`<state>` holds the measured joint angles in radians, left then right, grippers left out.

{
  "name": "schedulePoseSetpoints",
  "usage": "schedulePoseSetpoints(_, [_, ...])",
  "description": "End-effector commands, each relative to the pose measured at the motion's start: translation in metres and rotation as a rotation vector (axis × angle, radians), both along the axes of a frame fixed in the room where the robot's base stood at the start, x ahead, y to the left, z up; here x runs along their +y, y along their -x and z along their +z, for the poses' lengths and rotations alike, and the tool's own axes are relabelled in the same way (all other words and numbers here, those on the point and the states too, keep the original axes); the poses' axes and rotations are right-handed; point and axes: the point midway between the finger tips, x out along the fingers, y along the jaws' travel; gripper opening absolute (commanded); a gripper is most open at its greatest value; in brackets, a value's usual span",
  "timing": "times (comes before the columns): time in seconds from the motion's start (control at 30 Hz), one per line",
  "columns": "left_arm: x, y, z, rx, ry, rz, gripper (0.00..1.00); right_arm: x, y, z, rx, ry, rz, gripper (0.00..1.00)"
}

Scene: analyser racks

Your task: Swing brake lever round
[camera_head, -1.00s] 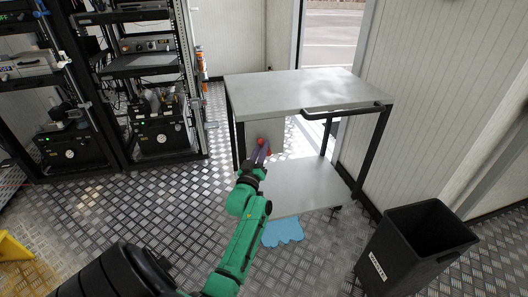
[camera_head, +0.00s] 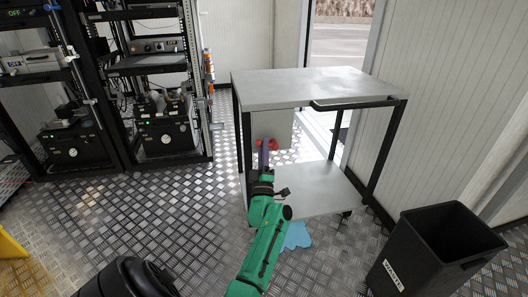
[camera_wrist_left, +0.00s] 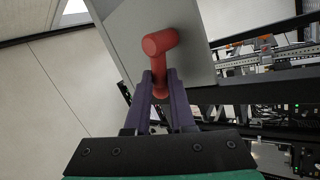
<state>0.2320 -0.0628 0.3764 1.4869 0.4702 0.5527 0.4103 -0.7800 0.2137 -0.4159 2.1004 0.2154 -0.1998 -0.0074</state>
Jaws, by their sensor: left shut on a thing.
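The red brake lever (camera_head: 272,144) sits low on the front of a grey panel (camera_head: 283,126), seen through the trolley frame. In the left wrist view the lever (camera_wrist_left: 160,42) has a thick rounded bar and a stem across the grey panel (camera_wrist_left: 122,30). My left gripper (camera_head: 264,152) reaches up to it with its purple fingers. In the left wrist view the left gripper (camera_wrist_left: 160,82) is shut on the lever, one finger on each side. The fingers hide part of the lever. My right gripper is out of view.
A grey-topped trolley (camera_head: 300,88) with black legs and a handle stands around the reach. A black waste bin (camera_head: 425,262) is at the right. Equipment racks (camera_head: 160,95) stand at the left. A blue patch (camera_head: 297,236) lies on the metal floor.

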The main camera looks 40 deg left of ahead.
Motion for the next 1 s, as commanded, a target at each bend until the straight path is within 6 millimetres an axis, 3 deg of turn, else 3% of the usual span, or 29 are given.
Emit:
schedulePoseSetpoints(0.53, [-0.0003, -0.0003, -0.002, -0.023, 0.019, -0.002, 0.0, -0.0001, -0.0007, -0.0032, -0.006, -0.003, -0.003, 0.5])
schedulePoseSetpoints(0.57, [-0.0003, -0.0003, -0.002, -0.022, 0.018, -0.001, 0.3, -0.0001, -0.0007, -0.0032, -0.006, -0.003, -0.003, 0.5])
schedulePoseSetpoints(0.6, [-0.0003, -0.0003, -0.002, -0.022, 0.018, -0.001, 0.34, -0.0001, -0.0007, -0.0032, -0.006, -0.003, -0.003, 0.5])
schedulePoseSetpoints(1.0, [-0.0047, 0.0045, -0.0051, -0.021, 0.018, -0.001, 0.34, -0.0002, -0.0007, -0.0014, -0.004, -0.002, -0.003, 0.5])
